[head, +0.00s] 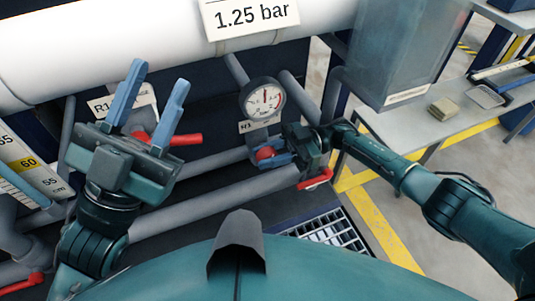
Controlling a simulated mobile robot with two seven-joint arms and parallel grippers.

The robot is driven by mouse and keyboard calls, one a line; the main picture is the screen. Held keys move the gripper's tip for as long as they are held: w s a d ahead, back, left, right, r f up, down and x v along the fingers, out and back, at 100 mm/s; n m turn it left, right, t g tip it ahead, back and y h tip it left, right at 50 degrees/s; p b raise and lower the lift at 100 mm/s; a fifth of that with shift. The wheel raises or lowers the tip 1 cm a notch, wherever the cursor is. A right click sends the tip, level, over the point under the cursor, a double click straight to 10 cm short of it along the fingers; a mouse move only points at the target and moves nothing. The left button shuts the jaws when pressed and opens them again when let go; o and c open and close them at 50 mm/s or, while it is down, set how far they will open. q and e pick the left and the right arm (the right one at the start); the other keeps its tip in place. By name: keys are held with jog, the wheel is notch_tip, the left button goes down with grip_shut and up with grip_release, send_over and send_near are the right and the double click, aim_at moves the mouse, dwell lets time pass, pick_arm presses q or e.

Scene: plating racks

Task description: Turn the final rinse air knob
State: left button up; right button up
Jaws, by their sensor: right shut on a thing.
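A round red knob (265,154) sits on the pipework below a pressure gauge (262,99) and a small label (259,124) that seems to read R3. My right gripper (272,156) reaches in from the right and is shut on the red knob, its blue fingers on either side of it. My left gripper (149,97) is open and empty, its two blue fingers pointing up in front of the pipes at left. It hides part of the label marked R1 (103,106). Which label names the final rinse cannot be read.
A white pipe with a 1.25 bar sign (249,16) runs across the top. Red lever handles (316,179) stick out near both grippers. A level scale (27,167) stands at far left. A grey bench (435,115) is at right, and a floor grate (325,228) lies below.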

jog(key=shift+y, duration=0.5)
pick_arm(q)
jog(key=shift+s+r+m+h, duration=0.1)
jog(key=shift+r+m+h, duration=0.2)
jog(key=shift+r, duration=0.1)
pick_arm(e)
jog(key=shift+g+y, duration=0.3)
pick_arm(q)
jog(key=shift+a, duration=0.1)
pick_arm(e)
jog(key=o, duration=0.7)
pick_arm(q)
jog(key=shift+f, duration=0.1)
